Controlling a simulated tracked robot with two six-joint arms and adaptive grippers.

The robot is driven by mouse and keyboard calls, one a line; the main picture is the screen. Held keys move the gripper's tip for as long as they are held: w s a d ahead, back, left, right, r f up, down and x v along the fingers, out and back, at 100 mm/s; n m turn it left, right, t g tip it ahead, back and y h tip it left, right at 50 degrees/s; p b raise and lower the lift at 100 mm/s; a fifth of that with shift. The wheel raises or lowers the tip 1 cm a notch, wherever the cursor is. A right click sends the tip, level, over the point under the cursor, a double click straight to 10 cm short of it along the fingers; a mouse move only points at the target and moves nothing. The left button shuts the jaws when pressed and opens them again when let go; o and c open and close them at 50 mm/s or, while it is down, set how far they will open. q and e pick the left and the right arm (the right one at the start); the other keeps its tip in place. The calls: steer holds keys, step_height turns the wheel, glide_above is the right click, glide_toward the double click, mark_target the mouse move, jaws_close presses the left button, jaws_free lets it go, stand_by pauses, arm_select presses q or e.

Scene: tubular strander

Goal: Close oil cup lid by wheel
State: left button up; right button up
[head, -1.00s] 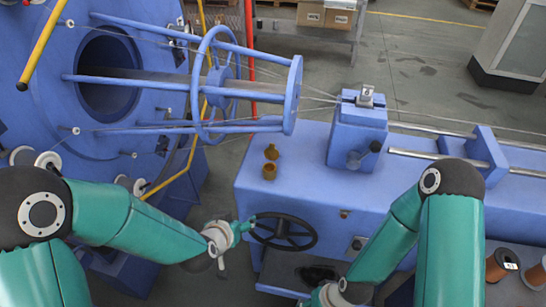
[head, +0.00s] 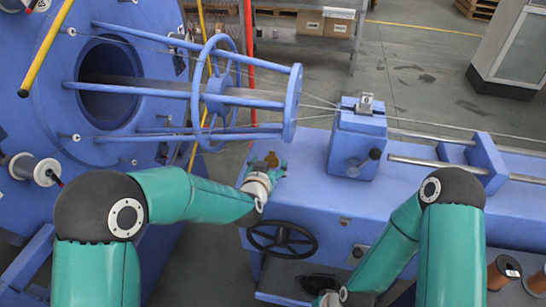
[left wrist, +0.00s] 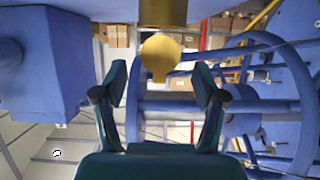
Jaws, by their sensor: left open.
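The brass oil cup stands on the blue bed by the wheel. In the head view only its raised lid (head: 271,159) shows clearly, and my left gripper hides the cup body. In the left wrist view, which looks upside down, the cup body (left wrist: 163,12) is at the top edge and the round lid (left wrist: 160,56) stands open from it. My left gripper (head: 277,170) is open beside the cup. In the left wrist view its fingers (left wrist: 160,88) are spread to either side of the lid's line, with nothing between them.
A black handwheel (head: 282,239) is on the bed's front below the left wrist. A blue block (head: 356,140) stands on the bed to the right. The blue cage rings (head: 291,103) and stretched wires pass behind the cup. The bed top between cup and block is clear.

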mark_target(272, 161)
arm_select(q)
steer(key=shift+x, duration=2.15)
steer(key=c, duration=1.2)
steer(key=t+b, duration=0.1)
steer(key=b, duration=0.6)
steer(key=t+h+b, duration=0.1)
steer(key=t+b, duration=0.1)
steer(key=b, duration=0.5)
steer(key=s+t+b, duration=0.1)
steer(key=t+b, duration=0.1)
steer(key=b, duration=0.5)
steer(key=shift+s+a+f+h, duration=0.15)
steer(key=shift+a+f+h, duration=0.05)
steer(key=shift+f+h, duration=0.1)
steer(key=shift+r+b, duration=0.2)
steer(key=shift+b, duration=0.1)
steer(key=o, duration=1.2)
steer(key=shift+s+r, duration=0.1)
